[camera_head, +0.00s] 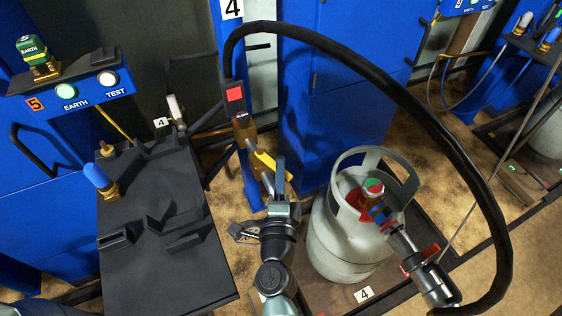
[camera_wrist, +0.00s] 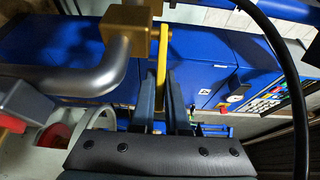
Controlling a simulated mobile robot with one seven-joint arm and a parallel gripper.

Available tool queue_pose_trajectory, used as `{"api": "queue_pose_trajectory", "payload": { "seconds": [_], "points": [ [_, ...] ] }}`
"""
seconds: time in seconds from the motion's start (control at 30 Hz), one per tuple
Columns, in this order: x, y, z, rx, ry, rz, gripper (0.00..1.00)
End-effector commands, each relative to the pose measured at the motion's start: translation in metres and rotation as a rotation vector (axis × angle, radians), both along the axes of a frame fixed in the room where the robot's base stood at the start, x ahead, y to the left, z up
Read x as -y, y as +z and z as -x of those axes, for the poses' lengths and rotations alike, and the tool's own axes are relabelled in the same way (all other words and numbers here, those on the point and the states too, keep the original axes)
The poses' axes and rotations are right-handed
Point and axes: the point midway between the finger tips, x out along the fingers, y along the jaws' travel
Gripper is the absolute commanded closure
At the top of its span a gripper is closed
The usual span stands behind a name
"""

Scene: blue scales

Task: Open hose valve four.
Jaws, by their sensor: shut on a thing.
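Hose valve four stands below the "4" sign in the head view, with a brass body (camera_head: 243,136) and a yellow lever (camera_head: 264,160). My gripper (camera_head: 279,176) is at the lever, its fingers shut on it. In the wrist view the yellow lever (camera_wrist: 162,62) runs down from a brass block (camera_wrist: 126,18) between my two dark fingertips (camera_wrist: 167,88). A grey bent pipe (camera_wrist: 75,78) lies left of the lever. The lever's gripped end is partly hidden by the fingers.
A black hose (camera_head: 395,92) arches from above the valve to the filling head (camera_head: 425,268) on the grey gas cylinder (camera_head: 340,240). A black scale (camera_head: 165,230) with a blue-capped connector (camera_head: 97,178) stands at left. Blue cabinets (camera_head: 350,110) stand behind.

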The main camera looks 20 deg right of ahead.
Motion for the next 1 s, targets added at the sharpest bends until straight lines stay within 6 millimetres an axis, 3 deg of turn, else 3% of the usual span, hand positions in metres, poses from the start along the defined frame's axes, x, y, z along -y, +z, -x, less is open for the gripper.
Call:
{"api": "queue_pose_trajectory", "payload": {
  "seconds": [0.77, 0.8, 0.93, 1.0],
  "points": [
    [-0.0057, 0.0013, 0.0030, 0.004, -0.088, 0.001, 1.00],
    [-0.0058, 0.0013, 0.0031, 0.004, -0.088, 0.001, 0.82],
    [-0.0056, 0.0011, 0.0033, 0.004, -0.088, 0.001, 0.59],
    [-0.0055, 0.0010, 0.0033, 0.004, -0.088, 0.001, 0.57]
  ]
}}
